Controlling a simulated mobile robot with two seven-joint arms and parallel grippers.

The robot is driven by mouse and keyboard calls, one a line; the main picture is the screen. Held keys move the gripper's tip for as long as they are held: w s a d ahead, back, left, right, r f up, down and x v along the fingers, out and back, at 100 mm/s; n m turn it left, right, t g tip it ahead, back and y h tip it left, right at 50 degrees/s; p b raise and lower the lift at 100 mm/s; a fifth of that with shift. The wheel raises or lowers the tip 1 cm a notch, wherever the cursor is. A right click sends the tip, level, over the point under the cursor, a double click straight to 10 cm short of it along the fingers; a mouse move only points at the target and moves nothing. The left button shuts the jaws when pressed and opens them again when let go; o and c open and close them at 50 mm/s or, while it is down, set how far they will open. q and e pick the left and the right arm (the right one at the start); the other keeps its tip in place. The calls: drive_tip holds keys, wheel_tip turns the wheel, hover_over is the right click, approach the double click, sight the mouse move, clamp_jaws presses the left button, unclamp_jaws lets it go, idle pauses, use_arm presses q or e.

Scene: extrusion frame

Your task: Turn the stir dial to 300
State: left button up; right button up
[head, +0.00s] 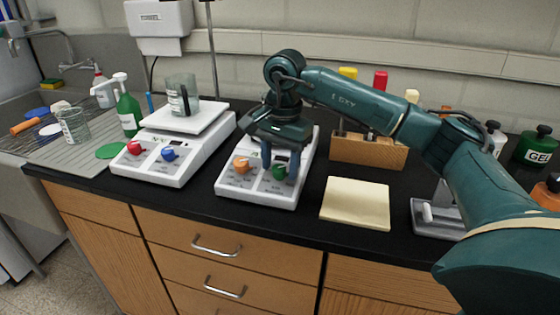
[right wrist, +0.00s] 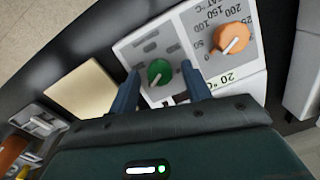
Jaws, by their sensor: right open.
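The right-hand hotplate unit (head: 228,187) has an orange dial (head: 241,163) and a green dial (head: 279,171) on its front. In the right wrist view the orange dial (right wrist: 230,38) has heat markings in °C around it. The green dial (right wrist: 159,72) has a pale pointer line; its markings are too small to read, so I cannot confirm it is the stir dial. My right gripper (head: 279,177) is open, pointing down, with one finger on each side of the green dial. In the right wrist view a gap shows between fingers and dial. My left gripper is not in view.
A second unit (head: 155,172) with red and blue dials stands to the left, a beaker (head: 182,95) on its plate. A yellow pad (head: 355,203) lies right of my gripper. A wooden rack (head: 368,152) stands behind. A sink (head: 40,75) is at far left.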

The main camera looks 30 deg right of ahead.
drive_tip(key=c, duration=1)
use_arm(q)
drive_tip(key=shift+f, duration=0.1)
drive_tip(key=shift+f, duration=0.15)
use_arm(e)
drive_tip(key=shift+m, duration=0.4)
drive_tip(key=shift+m+b, duration=0.3)
drive_tip(key=m+t+b, duration=0.1)
drive_tip(key=m, duration=0.2)
drive_tip(key=shift+s, duration=0.1)
drive_tip(key=m+b, duration=0.1)
drive_tip(key=m, duration=0.3)
drive_tip(key=shift+s+t+b, duration=0.1)
drive_tip(key=shift+t+b, duration=0.2)
drive_tip(key=shift+t, duration=0.1)
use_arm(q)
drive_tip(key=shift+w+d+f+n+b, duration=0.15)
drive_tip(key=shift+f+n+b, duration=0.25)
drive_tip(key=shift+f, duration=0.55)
use_arm(e)
drive_tip(key=shift+m, duration=1.6)
drive_tip(key=shift+t, duration=0.3)
